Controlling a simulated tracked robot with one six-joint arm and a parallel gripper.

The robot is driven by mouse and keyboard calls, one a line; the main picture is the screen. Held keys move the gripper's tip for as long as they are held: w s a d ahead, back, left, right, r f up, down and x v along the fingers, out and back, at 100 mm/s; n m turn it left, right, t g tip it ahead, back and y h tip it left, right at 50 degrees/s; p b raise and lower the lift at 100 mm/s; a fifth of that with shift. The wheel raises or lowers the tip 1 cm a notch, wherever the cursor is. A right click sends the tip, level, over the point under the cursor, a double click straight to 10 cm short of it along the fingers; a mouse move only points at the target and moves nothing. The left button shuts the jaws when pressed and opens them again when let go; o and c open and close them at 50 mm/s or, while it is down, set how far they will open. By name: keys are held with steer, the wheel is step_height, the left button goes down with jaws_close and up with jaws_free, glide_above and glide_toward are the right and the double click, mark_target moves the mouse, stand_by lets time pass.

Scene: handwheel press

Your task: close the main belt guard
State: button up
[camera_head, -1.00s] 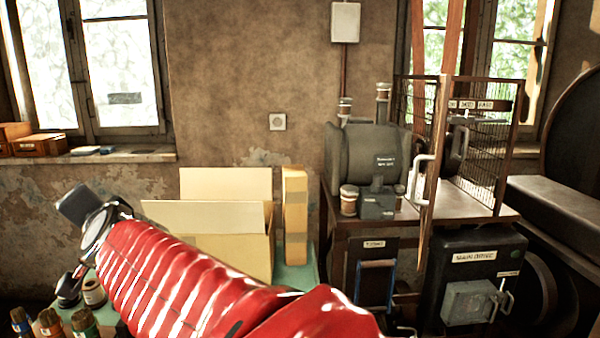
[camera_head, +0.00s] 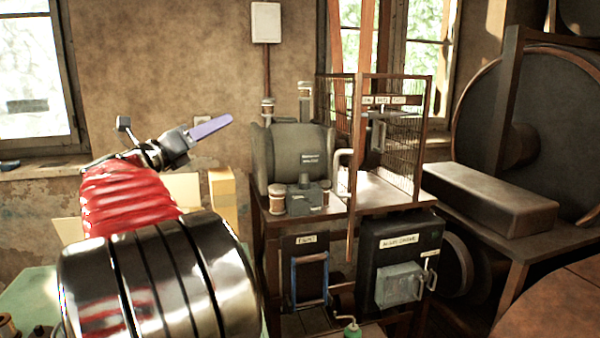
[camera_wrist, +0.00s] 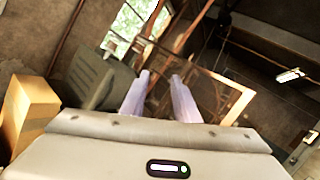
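The belt guard is a brown-framed wire mesh cage (camera_head: 403,150) on the machine table, around the slanting belt. A narrow brown upright panel (camera_head: 352,215) with a pale handle (camera_head: 341,168) shows nearly edge-on at its front left, standing out towards me; it looks like the guard's door, swung open. My gripper (camera_head: 212,127) is left of the machine, in the air, well apart from the guard. In the wrist view my gripper's two lavender fingers (camera_wrist: 162,88) are spread with nothing between them. Brown frame bars (camera_wrist: 225,92) show beyond them.
A dark motor-like machine (camera_head: 290,155) with jars stands left of the guard. Below are a dark cabinet (camera_head: 400,250) and a blue handle (camera_head: 310,280). A large wheel (camera_head: 510,140) and bench (camera_head: 490,200) are at right. Cardboard boxes (camera_head: 222,195) stand behind my arm.

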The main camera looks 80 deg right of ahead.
steer(key=s+f+m+g+y, duration=0.4)
steer(key=s+m+g+y, duration=0.1)
steer(key=s+m+y, duration=0.2)
steer(key=s+a+f+m+g+y, duration=0.1)
steer(key=s+f+m+g+y, duration=0.3)
steer(key=s+m+y, duration=0.3)
steer(key=shift+s+a+f+m+g, duration=0.3)
steer(key=shift+s+f+m+g, duration=0.1)
steer(key=shift+f+m, duration=0.3)
steer(key=shift+s, duration=0.1)
